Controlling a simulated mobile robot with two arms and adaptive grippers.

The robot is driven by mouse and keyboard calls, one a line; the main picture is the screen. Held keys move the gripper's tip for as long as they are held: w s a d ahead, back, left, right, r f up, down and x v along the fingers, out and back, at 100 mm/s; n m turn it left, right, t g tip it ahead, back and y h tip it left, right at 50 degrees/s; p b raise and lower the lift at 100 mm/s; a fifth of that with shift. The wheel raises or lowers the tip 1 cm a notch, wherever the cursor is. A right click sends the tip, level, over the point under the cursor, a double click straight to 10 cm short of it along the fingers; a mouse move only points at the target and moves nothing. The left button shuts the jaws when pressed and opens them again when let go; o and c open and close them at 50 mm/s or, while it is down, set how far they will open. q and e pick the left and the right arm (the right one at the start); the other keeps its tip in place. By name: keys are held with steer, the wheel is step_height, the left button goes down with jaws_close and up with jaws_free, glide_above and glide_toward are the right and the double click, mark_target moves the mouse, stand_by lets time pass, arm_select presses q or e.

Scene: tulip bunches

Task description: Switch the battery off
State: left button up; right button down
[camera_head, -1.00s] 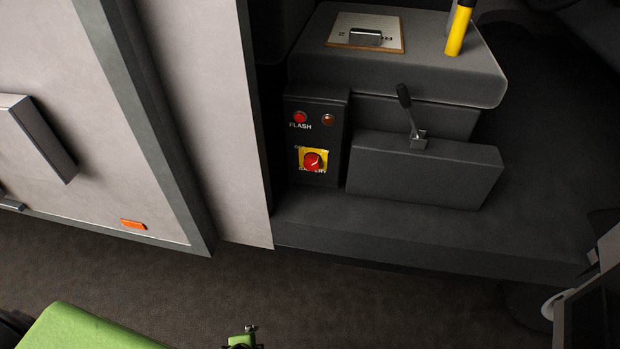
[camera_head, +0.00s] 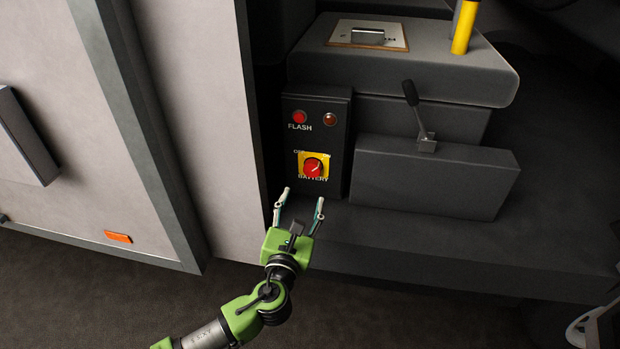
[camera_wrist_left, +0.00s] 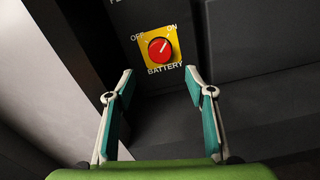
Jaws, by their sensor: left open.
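The battery switch is a red rotary knob (camera_head: 313,168) on a yellow plate, labelled BATTERY, low on a black panel (camera_head: 340,125). In the left wrist view the knob (camera_wrist_left: 160,49) has a white mark pointing up and right, toward ON; OFF is at the upper left. My left gripper (camera_head: 303,195) is open and empty, just below the switch in the head view. In the left wrist view its two fingers (camera_wrist_left: 159,75) stand apart, with the knob beyond and between their tips, not touched.
A red FLASH button (camera_head: 299,117) and a dark red lamp (camera_head: 330,119) sit above the switch. A lever (camera_head: 415,108) stands on a grey box to the right. A pale wall panel (camera_head: 190,90) borders the left. A grey ledge (camera_head: 420,235) lies below.

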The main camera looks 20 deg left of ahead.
mark_target(311, 172)
arm_select(q)
steer(key=w, duration=0.3)
steer(key=w+b, duration=0.1)
steer(key=w, duration=0.2)
steer(key=w+a, duration=0.1)
steer(key=w, duration=0.2)
steer(key=shift+w+f, duration=0.1)
steer(key=shift+w, duration=0.6)
arm_select(e)
steer(key=w+r, duration=0.2)
steer(key=r, duration=0.1)
steer(key=w+r, duration=0.1)
steer(key=shift+a+r, duration=0.15)
steer(key=shift+r, duration=0.1)
arm_select(q)
steer(key=c, duration=1.1)
arm_select(e)
steer(key=shift+s, duration=0.1)
